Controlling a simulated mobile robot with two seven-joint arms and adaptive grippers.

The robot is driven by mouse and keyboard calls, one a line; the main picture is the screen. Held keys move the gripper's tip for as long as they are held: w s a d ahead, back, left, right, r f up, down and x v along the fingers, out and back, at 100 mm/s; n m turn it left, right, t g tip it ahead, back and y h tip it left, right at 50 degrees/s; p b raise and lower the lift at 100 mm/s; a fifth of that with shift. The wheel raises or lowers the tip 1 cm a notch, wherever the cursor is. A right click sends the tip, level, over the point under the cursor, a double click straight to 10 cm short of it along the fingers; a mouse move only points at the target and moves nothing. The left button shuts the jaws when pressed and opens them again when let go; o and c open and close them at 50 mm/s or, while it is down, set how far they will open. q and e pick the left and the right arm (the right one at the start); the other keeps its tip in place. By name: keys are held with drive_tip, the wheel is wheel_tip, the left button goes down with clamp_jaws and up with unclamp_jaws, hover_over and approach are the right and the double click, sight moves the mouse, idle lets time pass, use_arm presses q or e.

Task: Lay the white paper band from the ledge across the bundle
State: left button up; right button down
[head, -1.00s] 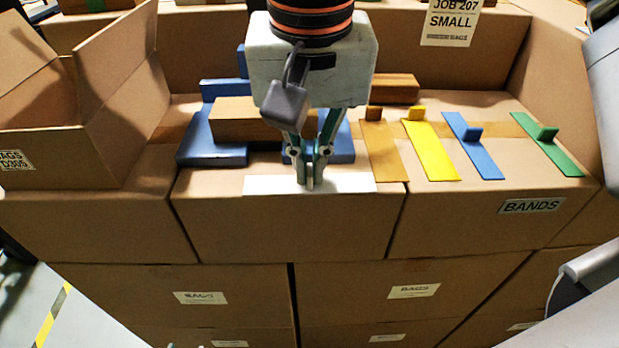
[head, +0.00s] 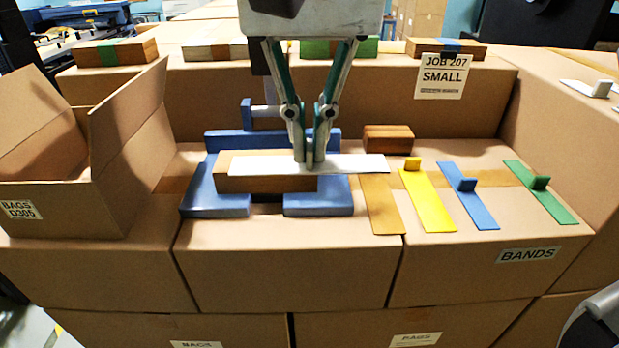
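A white paper band (head: 260,166) runs left to right at my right gripper (head: 310,163). The gripper points down, its fingertips together at the band's middle, seemingly on a tab that they hide. The brown bundle (head: 265,184) lies on blue supports (head: 215,200). The band overlaps the bundle's top in the view and reaches past its right end. I cannot tell whether it touches the bundle or hangs just above. Another white strip with a raised tab (head: 601,89) lies on the right ledge (head: 560,72). My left gripper is not in view.
Kraft, yellow (head: 430,205), blue (head: 469,200) and green (head: 540,195) bands lie right of the bundle. A brown block (head: 388,139) stands behind them. An open carton (head: 125,150) is at left. Banded bundles line the back ledge (head: 390,80).

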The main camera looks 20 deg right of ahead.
sight(309, 165)
wheel_tip(309, 165, up, 8)
drive_tip(key=m+p, duration=0.1)
drive_tip(key=s+a+f+m+g+h+b, duration=0.1)
drive_tip(key=s+a+f+m+b, duration=0.25)
drive_tip(key=m, duration=0.55)
drive_tip(key=s+a+f+m+g, duration=0.1)
drive_tip(key=s+a+f+m, duration=0.1)
drive_tip(key=a+f+m, duration=0.5)
drive_tip(key=shift+m, duration=0.5)
drive_tip(key=w+d+p, duration=0.1)
drive_tip(key=w+d, duration=0.1)
drive_tip(key=w, duration=0.3)
drive_tip(key=w+d+p, duration=0.1)
drive_tip(key=w+d, duration=0.1)
drive_tip(key=w, duration=0.4)
drive_tip(key=w+d+p, duration=0.1)
drive_tip(key=w+d, duration=0.2)
drive_tip(key=w, duration=0.2)
drive_tip(key=shift+w+r+p, duration=0.2)
drive_tip(key=shift+r+p, duration=0.1)
drive_tip(key=shift+r, duration=0.1)
drive_tip(key=shift+w+d, duration=0.1)
drive_tip(key=shift+w, duration=0.15)
drive_tip(key=shift+f, duration=0.25)
wheel_tip(309, 165, down, 3)
drive_tip(key=shift+f, duration=0.15)
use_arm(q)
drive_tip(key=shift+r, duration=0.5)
